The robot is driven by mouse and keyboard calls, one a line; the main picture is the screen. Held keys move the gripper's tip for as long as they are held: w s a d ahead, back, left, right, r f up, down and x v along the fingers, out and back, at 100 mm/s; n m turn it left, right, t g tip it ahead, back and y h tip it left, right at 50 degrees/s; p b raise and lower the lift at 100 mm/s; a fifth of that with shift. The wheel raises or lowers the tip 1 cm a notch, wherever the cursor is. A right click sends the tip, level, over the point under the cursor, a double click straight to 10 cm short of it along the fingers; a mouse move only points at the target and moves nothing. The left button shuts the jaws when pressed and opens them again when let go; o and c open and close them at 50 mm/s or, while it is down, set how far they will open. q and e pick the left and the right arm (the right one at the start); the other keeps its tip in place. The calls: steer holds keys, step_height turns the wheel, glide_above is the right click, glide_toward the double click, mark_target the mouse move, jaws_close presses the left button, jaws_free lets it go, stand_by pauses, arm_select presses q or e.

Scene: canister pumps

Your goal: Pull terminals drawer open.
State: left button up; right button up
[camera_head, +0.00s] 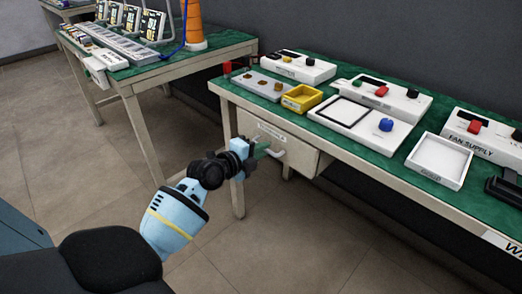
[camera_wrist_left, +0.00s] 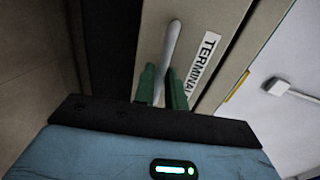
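The terminals drawer (camera_head: 288,150) is a beige drawer under the left end of the right-hand green-topped bench. Its front carries a white label and a pale bar handle (camera_head: 278,153). In the left wrist view the drawer front (camera_wrist_left: 204,25) shows part of the label, "TERMINAL", beside the handle (camera_wrist_left: 172,42). My left gripper (camera_head: 262,149) is at the handle. Its green fingers (camera_wrist_left: 163,84) lie close on both sides of the handle's near part and appear shut on it. The drawer looks shut or nearly so. My right gripper is not in view.
The bench top (camera_head: 250,97) holds a yellow tray (camera_head: 302,98), a white tray (camera_head: 439,160) and several white units with coloured knobs. Another bench (camera_head: 186,56) with an orange cone (camera_head: 194,28) stands at the back left. The floor before the drawer is clear apart from my arm.

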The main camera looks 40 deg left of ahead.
arm_select(q)
jaws_close()
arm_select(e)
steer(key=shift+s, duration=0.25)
